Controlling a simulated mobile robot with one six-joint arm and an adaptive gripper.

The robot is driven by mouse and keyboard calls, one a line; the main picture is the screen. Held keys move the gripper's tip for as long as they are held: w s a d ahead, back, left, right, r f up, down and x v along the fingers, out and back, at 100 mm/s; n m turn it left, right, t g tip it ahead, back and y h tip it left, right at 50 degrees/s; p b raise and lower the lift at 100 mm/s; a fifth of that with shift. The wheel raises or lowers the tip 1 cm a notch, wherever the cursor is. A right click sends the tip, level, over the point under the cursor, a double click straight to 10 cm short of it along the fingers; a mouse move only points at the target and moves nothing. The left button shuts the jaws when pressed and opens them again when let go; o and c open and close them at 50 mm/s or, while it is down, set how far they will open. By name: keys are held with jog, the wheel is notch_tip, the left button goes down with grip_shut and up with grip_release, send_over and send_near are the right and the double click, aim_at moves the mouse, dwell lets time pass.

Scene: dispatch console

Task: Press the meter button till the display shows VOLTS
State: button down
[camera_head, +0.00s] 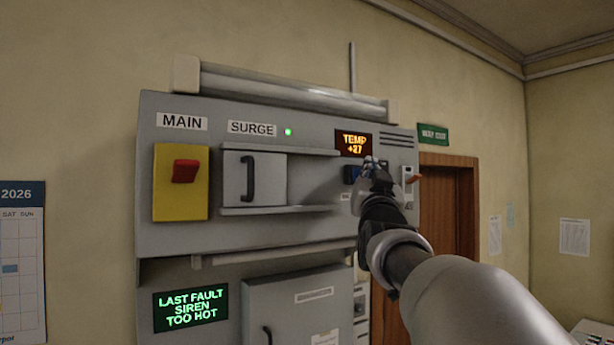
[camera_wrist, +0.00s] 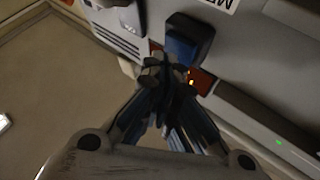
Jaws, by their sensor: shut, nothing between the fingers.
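The meter display (camera_head: 354,143) on the grey panel reads TEMP +27 in orange. The blue meter button (camera_head: 350,174) is below it, partly hidden by my gripper; it also shows in the wrist view (camera_wrist: 188,40). My gripper (camera_head: 370,164) is shut and empty, with its fingertips (camera_wrist: 165,72) right beside the button. I cannot tell whether they touch it. A corner of the display (camera_wrist: 203,82) shows behind the fingers in the wrist view.
Left of the display are a yellow plate with a red switch (camera_head: 186,171) under MAIN, and a handled sliding cover (camera_head: 255,179) under SURGE. A lever with an orange tip (camera_head: 413,178) is close on the right. A green screen (camera_head: 191,306) reads LAST FAULT SIREN TOO HOT.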

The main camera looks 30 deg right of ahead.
jog(key=shift+w, duration=0.45)
dwell(0.6)
jog(key=shift+s, duration=0.1)
jog(key=shift+s+b, duration=0.7)
jog(key=shift+b, duration=0.1)
jog(key=shift+f, duration=0.1)
jog(key=s+b, duration=0.2)
jog(key=s, duration=0.1)
jog(key=s+b, duration=0.1)
jog(key=s, duration=0.1)
jog(key=shift+d+b, duration=0.25)
jog(key=shift+b, duration=0.1)
